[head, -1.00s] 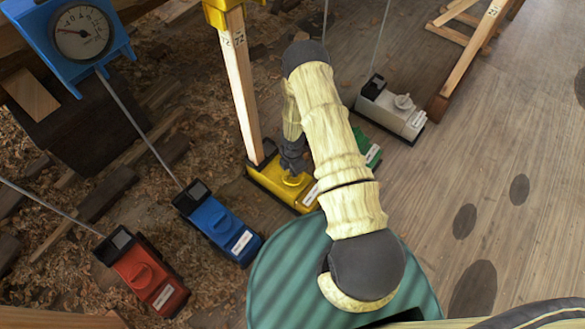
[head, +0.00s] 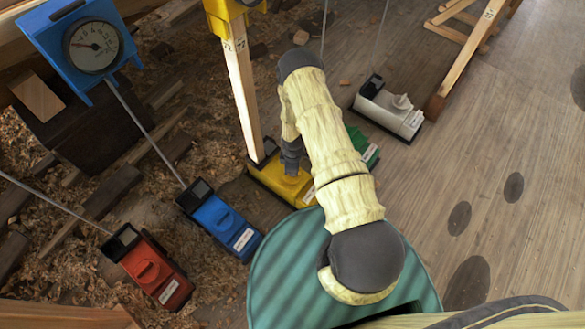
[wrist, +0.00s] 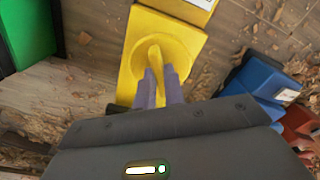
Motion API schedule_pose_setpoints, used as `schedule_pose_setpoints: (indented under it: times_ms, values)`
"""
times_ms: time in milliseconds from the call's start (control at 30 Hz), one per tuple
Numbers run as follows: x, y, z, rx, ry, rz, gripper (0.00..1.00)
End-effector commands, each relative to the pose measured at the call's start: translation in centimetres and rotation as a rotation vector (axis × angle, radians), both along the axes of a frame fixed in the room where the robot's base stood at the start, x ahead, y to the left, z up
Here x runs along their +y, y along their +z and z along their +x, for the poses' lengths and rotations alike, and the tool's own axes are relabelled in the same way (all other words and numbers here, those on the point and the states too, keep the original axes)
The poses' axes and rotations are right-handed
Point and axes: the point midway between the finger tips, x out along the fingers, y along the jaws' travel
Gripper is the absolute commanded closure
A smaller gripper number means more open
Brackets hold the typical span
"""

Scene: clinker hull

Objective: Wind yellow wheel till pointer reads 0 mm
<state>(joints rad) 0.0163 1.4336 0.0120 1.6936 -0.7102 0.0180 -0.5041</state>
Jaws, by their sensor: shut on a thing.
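The yellow wheel is a round knob with a raised grip bar (wrist: 155,54) on top of a yellow housing (wrist: 185,42) in the wrist view. My gripper (wrist: 160,84) is shut on this bar, with one finger on each side. In the head view my gripper (head: 291,168) reaches down onto the yellow housing (head: 268,178), and my arm hides part of it. A post rises from the housing to a yellow gauge (head: 222,14), cut off by the top edge. Its dial and pointer cannot be read.
A blue unit (head: 222,217) and a red unit (head: 150,268) stand to the left. A green unit (head: 368,153) and a white unit (head: 392,108) stand to the right. A blue gauge (head: 52,45) is at top left. Shavings and wood pieces litter the left floor.

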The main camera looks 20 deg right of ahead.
Motion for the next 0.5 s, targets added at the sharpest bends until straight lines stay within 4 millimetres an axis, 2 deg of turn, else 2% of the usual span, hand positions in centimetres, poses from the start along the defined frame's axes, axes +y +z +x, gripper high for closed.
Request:
schedule_pose_setpoints:
  times_ms: [333, 367, 400, 467, 500]
  values:
    - [0.02, -0.08, -0.22, 0.004, -0.004, 0.000, 1.00]
    - [0.02, -0.08, -0.22, 0.004, -0.004, 0.000, 0.87]
    - [0.02, -0.08, -0.21, 0.004, -0.004, 0.000, 0.79]
    - [0.02, -0.08, -0.19, 0.004, -0.003, 0.000, 0.68]
    - [0.02, -0.07, -0.15, 0.004, -0.003, -0.001, 0.67]
